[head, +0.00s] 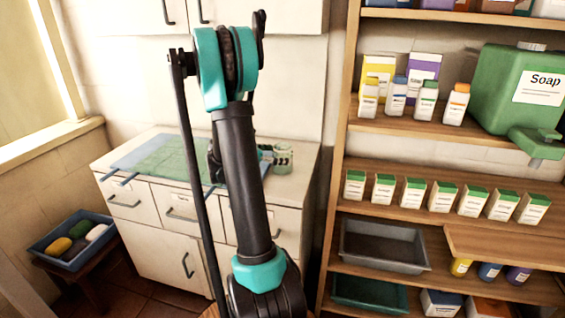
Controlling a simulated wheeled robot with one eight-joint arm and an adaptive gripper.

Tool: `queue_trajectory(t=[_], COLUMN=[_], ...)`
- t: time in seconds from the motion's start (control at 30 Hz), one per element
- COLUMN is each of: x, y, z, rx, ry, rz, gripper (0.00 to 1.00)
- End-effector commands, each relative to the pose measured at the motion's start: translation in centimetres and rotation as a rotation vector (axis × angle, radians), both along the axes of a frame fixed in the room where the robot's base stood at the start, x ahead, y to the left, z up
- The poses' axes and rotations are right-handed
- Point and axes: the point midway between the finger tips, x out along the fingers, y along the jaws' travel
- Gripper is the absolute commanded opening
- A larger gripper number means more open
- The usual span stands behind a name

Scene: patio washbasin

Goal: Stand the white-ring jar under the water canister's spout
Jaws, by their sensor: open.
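A small pale green jar (284,167) stands upright at the right end of the white cabinet top. Whether it has a white ring is too small to tell. My gripper (270,156) is open beside the jar, its fingers close to the jar's left side. The arm hides part of the gripper, and I cannot tell whether it touches the jar. A green canister (491,85) on the upper right shelf reads "Soap", with a green spout (537,140) at its lower front. No canister marked water shows.
A blue-edged green mat (150,155) covers the cabinet top's left. The shelf unit (400,128) holds several bottles and green-topped cartons (413,193). A board (500,243) juts out below the spout. A grey bin (383,247) and sponge tray (62,243) stand lower.

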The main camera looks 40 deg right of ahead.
Motion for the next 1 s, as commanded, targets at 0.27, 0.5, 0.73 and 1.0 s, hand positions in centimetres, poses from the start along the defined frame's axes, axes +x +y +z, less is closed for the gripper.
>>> queue_trajectory(t=[0.27,0.5,0.73,1.0], x=[0.2,0.3,0.4,0.3], y=[-2.1,-5.1,-5.3,-5.3], z=[-0.3,-1.1,-1.1,-1.1], rx=[0.0,0.0,0.0,0.0], ry=[0.0,0.001,0.0,0.0], rz=[-0.002,-0.002,0.001,0.0], gripper=[0.91,0.91,0.91,0.58])
